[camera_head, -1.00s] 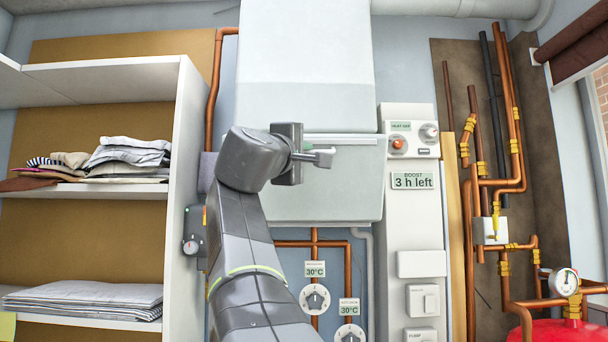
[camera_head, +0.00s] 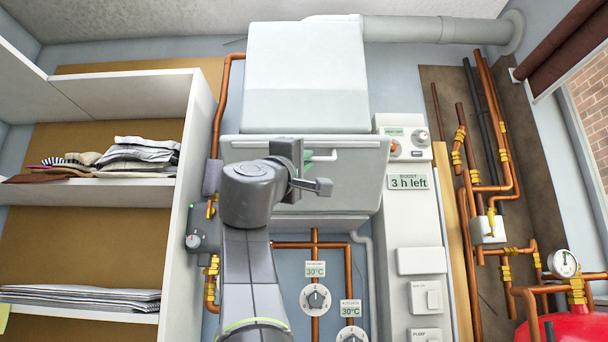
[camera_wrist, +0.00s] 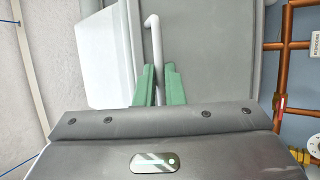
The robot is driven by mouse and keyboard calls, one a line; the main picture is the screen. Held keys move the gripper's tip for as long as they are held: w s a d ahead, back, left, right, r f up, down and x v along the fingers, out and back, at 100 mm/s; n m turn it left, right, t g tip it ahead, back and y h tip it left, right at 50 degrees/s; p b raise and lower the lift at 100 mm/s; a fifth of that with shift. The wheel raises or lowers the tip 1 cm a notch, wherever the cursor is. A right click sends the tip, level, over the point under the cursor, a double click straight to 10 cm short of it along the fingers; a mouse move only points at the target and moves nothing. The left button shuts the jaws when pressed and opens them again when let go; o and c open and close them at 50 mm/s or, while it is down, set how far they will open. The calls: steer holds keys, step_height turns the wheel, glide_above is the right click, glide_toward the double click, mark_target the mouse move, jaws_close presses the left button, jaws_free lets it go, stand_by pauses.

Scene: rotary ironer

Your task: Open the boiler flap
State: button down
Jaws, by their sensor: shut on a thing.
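The white boiler (camera_head: 306,75) hangs on the wall at the centre of the head view. Its lower front flap (camera_head: 345,185) is tilted out at the top, with a narrow dark gap below the upper casing. A pale handle bar (camera_head: 355,144) runs along the flap's upper edge. My gripper (camera_head: 310,156) is at this edge, its fingers partly hidden by my wrist. In the wrist view, the green fingers of my gripper (camera_wrist: 159,80) are shut around the pale bar (camera_wrist: 154,40). A grey panel (camera_wrist: 215,45) fills the area beyond.
White shelves (camera_head: 180,210) with folded laundry (camera_head: 140,155) stand on the left. A control column (camera_head: 410,230) with knobs and switches is just right of the flap. Copper pipes (camera_head: 315,258) and dials (camera_head: 315,298) are below. More pipes and a red tank (camera_head: 565,328) are at the right.

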step_height(320, 180, down, 8)
steer(key=b, duration=0.6)
steer(key=shift+s+r+b, duration=0.15)
steer(key=shift+s+b, duration=0.15)
steer(key=shift+a, duration=0.1)
steer(key=c, duration=1.5)
jaws_free()
steer(key=shift+w, duration=0.2)
steer(key=shift+c, duration=0.2)
steer(key=shift+s, duration=0.1)
steer(key=b+v, duration=0.1)
steer(key=v, duration=1.2)
steer(key=shift+s, duration=0.35)
steer(key=shift+a, duration=0.1)
